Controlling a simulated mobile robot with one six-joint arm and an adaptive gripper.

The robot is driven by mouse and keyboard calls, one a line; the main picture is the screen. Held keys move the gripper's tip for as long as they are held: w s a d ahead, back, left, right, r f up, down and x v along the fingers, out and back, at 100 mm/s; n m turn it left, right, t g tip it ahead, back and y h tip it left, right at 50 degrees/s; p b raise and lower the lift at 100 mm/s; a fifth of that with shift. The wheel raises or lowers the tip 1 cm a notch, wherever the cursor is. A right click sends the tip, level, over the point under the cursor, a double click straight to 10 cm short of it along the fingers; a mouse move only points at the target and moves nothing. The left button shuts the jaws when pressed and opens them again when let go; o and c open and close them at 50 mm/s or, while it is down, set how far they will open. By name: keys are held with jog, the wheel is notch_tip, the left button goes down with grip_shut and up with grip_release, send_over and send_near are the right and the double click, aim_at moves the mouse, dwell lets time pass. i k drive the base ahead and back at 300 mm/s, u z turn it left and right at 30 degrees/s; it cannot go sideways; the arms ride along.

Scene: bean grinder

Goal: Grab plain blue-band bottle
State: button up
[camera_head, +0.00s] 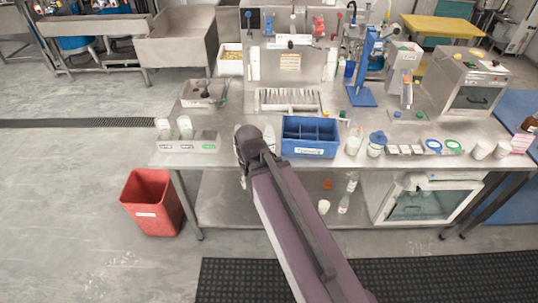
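My purple arm (302,225) reaches up from the bottom to the table's front edge, ending in a dark joint. The fingers of my gripper cannot be made out. A pale bottle (269,139) stands on the table just right of that joint, beside the blue divided bin (310,153), partly hidden. Clear bottles stand at the table's left (184,127). A white bottle (354,141) stands right of the bin. More small bottles are on the lower shelf (344,203). The pictures are too small to tell which of them has a plain blue band.
A white jar with a blue lid (376,148), small cups and rings line the table's front right. A blue press (361,70) and a glass-fronted box (470,85) stand behind. A red bin (152,203) is on the floor at left.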

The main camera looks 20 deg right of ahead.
aim_at(269, 136)
jog(key=k, duration=1.1)
jog(key=z, duration=0.6)
jog(key=i, duration=1)
jog(key=z, duration=0.05)
